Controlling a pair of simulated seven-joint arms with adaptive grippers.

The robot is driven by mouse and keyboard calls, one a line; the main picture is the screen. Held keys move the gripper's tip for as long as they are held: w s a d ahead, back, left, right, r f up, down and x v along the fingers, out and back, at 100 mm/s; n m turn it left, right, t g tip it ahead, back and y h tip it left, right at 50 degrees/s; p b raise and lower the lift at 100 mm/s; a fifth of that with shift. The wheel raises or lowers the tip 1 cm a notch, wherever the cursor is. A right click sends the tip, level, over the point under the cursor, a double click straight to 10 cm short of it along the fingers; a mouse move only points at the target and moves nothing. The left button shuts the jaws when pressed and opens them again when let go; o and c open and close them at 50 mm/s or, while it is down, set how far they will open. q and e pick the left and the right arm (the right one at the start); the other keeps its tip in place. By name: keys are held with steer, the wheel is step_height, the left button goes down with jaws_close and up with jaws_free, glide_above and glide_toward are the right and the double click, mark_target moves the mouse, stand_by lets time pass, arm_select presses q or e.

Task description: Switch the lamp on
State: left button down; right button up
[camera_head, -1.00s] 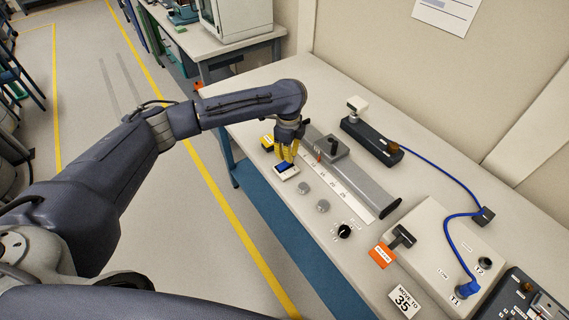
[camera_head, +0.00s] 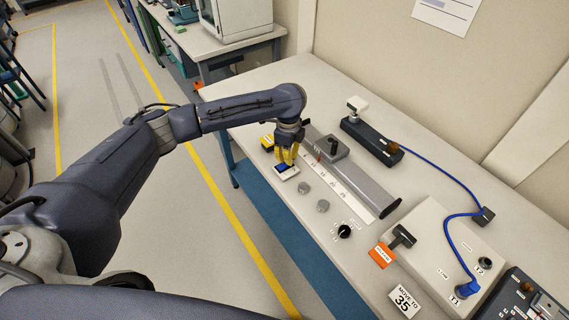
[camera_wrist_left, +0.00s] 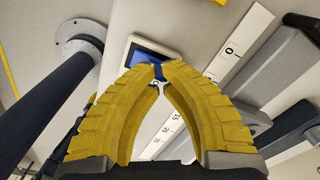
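A white-framed switch with a blue face (camera_head: 288,173) lies on the bench near its left edge. It also shows in the left wrist view (camera_wrist_left: 146,58), beyond the fingertips. My left gripper (camera_head: 286,160) points down over the blue face with its yellow fingers. In the left wrist view its fingertips (camera_wrist_left: 160,68) come together at the edge of the blue face and hold nothing. They partly hide the switch, and I cannot tell how hard they press on it. No lamp is clearly recognisable. My right gripper is not in view.
Close by are a yellow block (camera_head: 267,142), two round grey knobs (camera_head: 322,206), a black dial (camera_head: 344,231) and a long grey rail with a scale (camera_head: 372,190). Farther right are a black box (camera_head: 371,142), a blue cable (camera_head: 440,172) and a control box with an orange tag (camera_head: 382,255).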

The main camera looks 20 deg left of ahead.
arm_select(q)
steer(key=shift+f, duration=0.95)
stand_by(0.6)
steer(key=shift+r, duration=3.5)
steer(key=shift+a, duration=0.1)
